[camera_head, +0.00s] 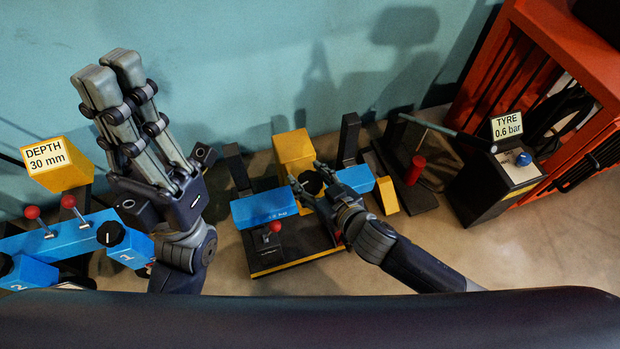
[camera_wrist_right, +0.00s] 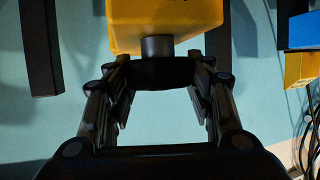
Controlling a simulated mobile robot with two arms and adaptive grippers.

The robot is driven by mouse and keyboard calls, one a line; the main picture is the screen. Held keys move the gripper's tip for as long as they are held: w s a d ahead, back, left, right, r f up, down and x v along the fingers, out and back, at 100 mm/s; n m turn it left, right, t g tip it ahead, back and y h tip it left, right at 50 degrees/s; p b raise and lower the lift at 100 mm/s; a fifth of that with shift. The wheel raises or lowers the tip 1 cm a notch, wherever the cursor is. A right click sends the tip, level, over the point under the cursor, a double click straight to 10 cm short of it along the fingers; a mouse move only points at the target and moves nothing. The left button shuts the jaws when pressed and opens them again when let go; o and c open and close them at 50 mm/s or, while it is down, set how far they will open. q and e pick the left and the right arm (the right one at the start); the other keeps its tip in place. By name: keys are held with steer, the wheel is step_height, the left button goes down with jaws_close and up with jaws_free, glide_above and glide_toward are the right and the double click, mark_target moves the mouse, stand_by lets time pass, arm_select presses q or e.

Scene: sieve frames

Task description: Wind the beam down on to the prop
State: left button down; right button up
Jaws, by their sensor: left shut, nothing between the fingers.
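A blue beam (camera_head: 262,207) lies across a black base with a yellow front edge, between two dark uprights. A yellow block (camera_head: 292,150) stands behind its middle. A black round knob (camera_head: 311,183) is at the beam's middle. The right wrist view shows this knob (camera_wrist_right: 162,74) on a grey shaft under the yellow block (camera_wrist_right: 165,22). My right gripper (camera_head: 306,176) has its fingers on both sides of the knob, against its rim. My left gripper (camera_head: 108,72) is shut and empty, raised at the left. I cannot tell which part is the prop; the space under the beam is partly hidden.
A blue panel (camera_head: 72,240) with red levers and a DEPTH 30 mm sign (camera_head: 46,156) stands left. Right are a red cylinder (camera_head: 415,168) on a black stand, a TYRE 0.6 bar box (camera_head: 506,126) and an orange rack (camera_head: 545,45). Bare floor shows in front.

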steer(key=shift+c, duration=0.7)
